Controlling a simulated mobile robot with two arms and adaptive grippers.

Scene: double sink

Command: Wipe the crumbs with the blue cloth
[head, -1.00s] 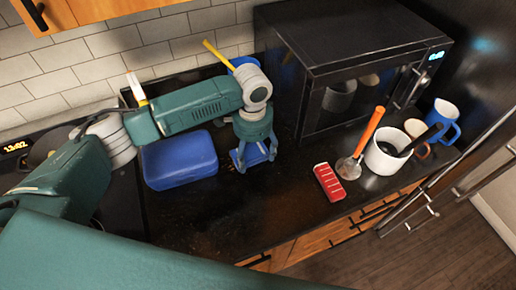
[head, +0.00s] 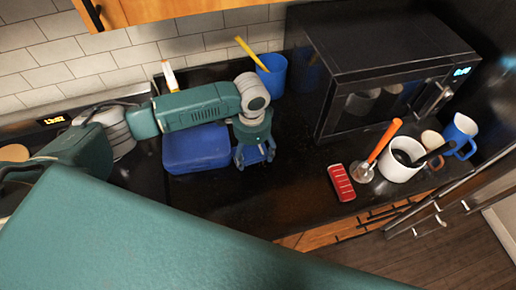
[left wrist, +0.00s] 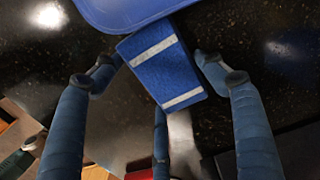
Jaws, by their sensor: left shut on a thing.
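The blue cloth (left wrist: 165,72) with white stripes shows in the left wrist view between my left gripper's fingers (left wrist: 157,65). In the head view the left gripper (head: 255,163) points down at the dark counter, just right of a blue box, with a bit of blue cloth (head: 254,154) between its fingers. The gripper is shut on the cloth, which is at or close to the counter; exact contact cannot be told. Crumbs cannot be told apart from the counter's speckles. My right gripper is not in view.
The blue box (head: 196,150) sits close left of the gripper. A blue cup (head: 271,76) stands behind it. A microwave (head: 390,75), red item (head: 341,183), orange-handled utensil (head: 381,143), white pot (head: 400,160) and blue mug (head: 461,133) are to the right. Counter (head: 230,200) in front is clear.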

